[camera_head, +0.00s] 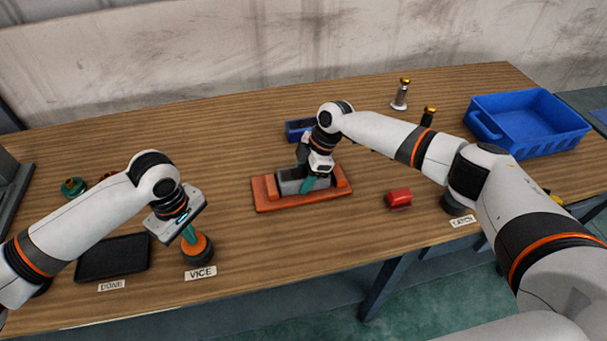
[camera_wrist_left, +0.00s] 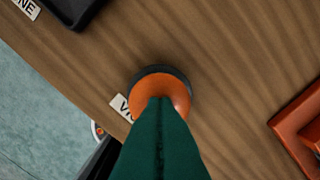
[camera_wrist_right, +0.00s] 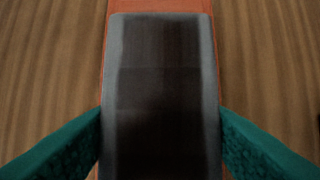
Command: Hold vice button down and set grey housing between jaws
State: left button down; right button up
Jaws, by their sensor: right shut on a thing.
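The orange vice (camera_head: 262,197) lies in the middle of the table, with a jaw at each end. The grey housing (camera_head: 288,184) sits low between the jaws; whether it rests on the vice bed is hidden. My right gripper (camera_head: 311,184) is shut on the housing, one finger at each long side in the right wrist view (camera_wrist_right: 160,140). The vice button (camera_head: 199,249) is an orange dome on a dark base, behind the VICE label. My left gripper (camera_head: 190,238) is shut and empty, fingertips on the dome; the left wrist view also shows the button (camera_wrist_left: 178,88).
A dark pad (camera_head: 112,260) with a DONE label lies left of the button. A red part (camera_head: 399,199) lies right of the vice, near the dark LATCH button (camera_head: 455,206). A blue part (camera_head: 297,129) is behind the vice. A blue bin (camera_head: 530,125) stands at back right.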

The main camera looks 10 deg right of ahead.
pick_arm(q)
jog(key=shift+s+f, duration=0.15)
pick_arm(e)
jog(key=o, duration=1.4)
jog(key=shift+c, duration=0.2)
jog(key=shift+f, duration=0.1)
jog(key=shift+v, duration=4.05)
pick_arm(q)
notch_tip(320, 180, up, 7)
jog(key=p, duration=1)
pick_arm(e)
notch_tip(320, 180, up, 10)
